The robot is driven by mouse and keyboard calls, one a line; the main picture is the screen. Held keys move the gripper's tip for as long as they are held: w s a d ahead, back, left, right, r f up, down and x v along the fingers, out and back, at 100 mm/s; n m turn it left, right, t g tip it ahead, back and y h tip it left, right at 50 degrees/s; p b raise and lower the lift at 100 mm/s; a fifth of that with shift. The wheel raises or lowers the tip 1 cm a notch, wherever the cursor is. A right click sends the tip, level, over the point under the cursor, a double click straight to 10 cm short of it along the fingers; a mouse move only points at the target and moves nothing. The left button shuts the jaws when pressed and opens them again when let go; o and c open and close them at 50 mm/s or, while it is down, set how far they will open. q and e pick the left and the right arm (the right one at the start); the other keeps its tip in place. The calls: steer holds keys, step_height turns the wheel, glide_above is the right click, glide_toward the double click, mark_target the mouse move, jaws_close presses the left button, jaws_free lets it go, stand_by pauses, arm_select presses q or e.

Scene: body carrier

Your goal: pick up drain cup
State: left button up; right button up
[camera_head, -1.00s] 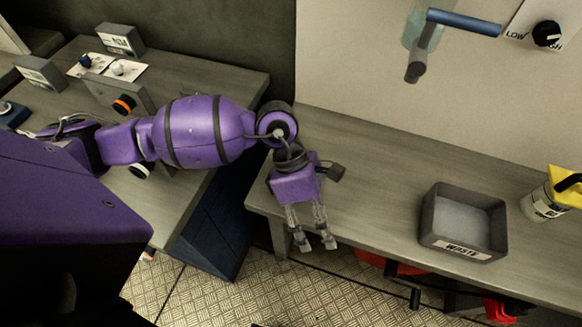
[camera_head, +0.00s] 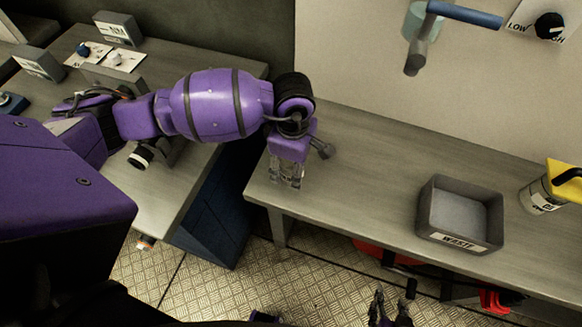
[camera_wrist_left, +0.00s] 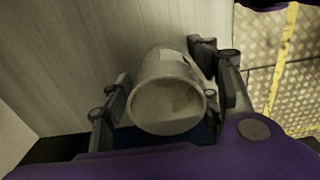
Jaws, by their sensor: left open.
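A pale grey cup (camera_wrist_left: 168,92) shows in the left wrist view, with its round open mouth towards the camera. My left gripper (camera_head: 287,180) is open above the left end of the grey counter. Its fingers (camera_wrist_left: 160,80) are on both sides of the cup in the left wrist view, and I cannot tell whether they touch it. In the head view the cup is mostly hidden by the gripper and hard to make out. My right gripper (camera_head: 391,300) shows at the bottom edge of the head view, with its fingers apart and empty.
A grey WASTE bin (camera_head: 463,213) stands on the counter (camera_head: 370,180) at the right, beside a yellow-topped container (camera_head: 545,192). A faucet with a blue handle (camera_head: 464,15) is on the wall. The counter between gripper and bin is clear. A second bench (camera_head: 190,190) is at left.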

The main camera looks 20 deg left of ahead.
arm_select(q)
steer(key=shift+f, duration=0.35)
steer(key=c, duration=1)
steer(key=shift+r, duration=0.15)
